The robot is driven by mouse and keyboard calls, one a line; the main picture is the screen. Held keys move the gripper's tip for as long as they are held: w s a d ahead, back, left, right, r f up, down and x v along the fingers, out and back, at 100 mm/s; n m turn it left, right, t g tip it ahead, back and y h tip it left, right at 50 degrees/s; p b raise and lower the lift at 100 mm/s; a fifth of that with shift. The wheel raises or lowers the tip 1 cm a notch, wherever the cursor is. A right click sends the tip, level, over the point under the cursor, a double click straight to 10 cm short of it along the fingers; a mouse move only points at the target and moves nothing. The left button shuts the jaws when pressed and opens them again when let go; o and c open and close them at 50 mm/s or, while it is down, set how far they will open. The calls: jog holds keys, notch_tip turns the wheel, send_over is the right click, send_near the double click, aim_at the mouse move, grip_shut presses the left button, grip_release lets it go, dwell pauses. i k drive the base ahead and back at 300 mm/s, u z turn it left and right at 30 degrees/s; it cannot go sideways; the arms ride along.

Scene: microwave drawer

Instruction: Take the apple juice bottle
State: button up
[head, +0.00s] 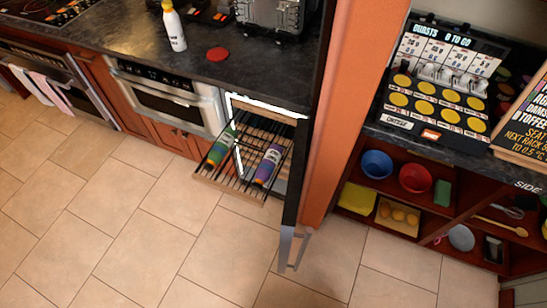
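A wire rack drawer (233,189) is pulled out from a lit opening below the counter. A green bottle (222,146) lies on its left side and a purple bottle (268,166) with a green end lies on its right side. A white bottle (174,28) with a yellow cap stands upright on the dark counter. The labels are too small to read, so I cannot tell which is the apple juice bottle. My gripper is not in view.
A dark panel with a metal handle (293,247) stands right of the drawer, beside an orange post (350,100). A microwave (165,98) is left of the drawer. A red shelf unit (385,222) with bowls is at right. The tiled floor (130,225) in front is clear.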

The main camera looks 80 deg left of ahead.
aim_at(218, 152)
jog(key=u, duration=0.15)
jog(key=i, duration=0.7)
jog(key=u, duration=0.35)
jog(key=k, duration=0.15)
jog(key=u, duration=2.7)
